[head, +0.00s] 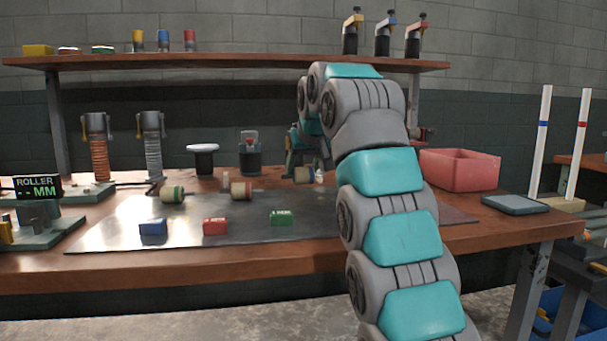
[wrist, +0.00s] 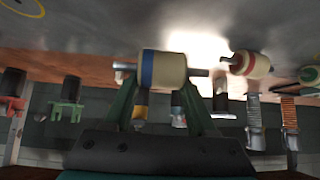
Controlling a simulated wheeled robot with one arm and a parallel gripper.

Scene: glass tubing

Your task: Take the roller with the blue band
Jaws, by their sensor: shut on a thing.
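The roller with the blue band (wrist: 163,70) is a short pale cylinder on a grey metal axle. It sits between the two green fingers of my gripper (wrist: 160,83) in the wrist view, which are shut on it. In the head view my gripper (head: 305,166) is over the mat right of the other rollers, partly hidden by my arm, and the held roller (head: 302,175) shows small below it. A roller with a red band (wrist: 250,65) and one with a green band (wrist: 311,77) are apart from my gripper.
Blue (head: 152,229), red (head: 215,228) and green (head: 281,218) blocks lie near the mat's front edge. A black stand with a white top (head: 202,158) and coil posts stand behind. A red bin (head: 462,170) and grey pad (head: 514,204) are right. A roller display (head: 38,187) is left.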

